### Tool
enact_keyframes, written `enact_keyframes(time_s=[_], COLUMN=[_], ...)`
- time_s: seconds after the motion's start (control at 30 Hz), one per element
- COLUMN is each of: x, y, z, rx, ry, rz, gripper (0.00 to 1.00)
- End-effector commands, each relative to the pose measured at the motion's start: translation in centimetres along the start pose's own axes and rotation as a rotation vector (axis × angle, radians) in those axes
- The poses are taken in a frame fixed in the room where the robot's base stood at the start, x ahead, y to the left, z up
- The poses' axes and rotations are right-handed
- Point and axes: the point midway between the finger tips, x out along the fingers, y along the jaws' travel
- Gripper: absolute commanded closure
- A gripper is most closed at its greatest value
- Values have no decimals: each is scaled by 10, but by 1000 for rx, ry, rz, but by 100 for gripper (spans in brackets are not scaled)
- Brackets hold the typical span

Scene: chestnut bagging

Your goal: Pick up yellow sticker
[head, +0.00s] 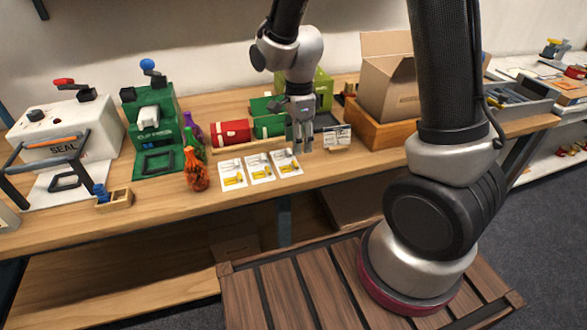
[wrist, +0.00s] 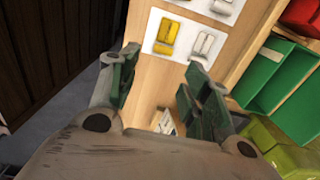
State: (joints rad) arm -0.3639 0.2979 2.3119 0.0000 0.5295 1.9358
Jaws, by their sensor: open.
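Three white cards with yellow stickers lie in a row on the wooden table: a left card (head: 233,181), a middle card (head: 260,175) and a right card (head: 287,169). My gripper (head: 302,143) is open and empty, pointing down just behind and right of the right card. In the wrist view my gripper (wrist: 162,72) shows both fingers spread apart. Beyond the fingertips lies a card with a yellow sticker (wrist: 167,32) beside a whitish print. Part of another card (wrist: 219,7) shows at the top edge. No sticker is between the fingers.
A small sign (head: 337,137) stands right of my gripper. A white sealer (head: 65,132), a green press (head: 152,125) and a cardboard box (head: 390,85) are further out.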

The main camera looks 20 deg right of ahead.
Motion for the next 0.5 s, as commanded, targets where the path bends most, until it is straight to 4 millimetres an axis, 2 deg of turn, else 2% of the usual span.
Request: enact_keyframes(time_s=[0.4,0.5], x=[60,69], y=[-2,-2], z=[1,1], rx=[0,0], ry=[2,2], rz=[6,4], gripper=[52,52])
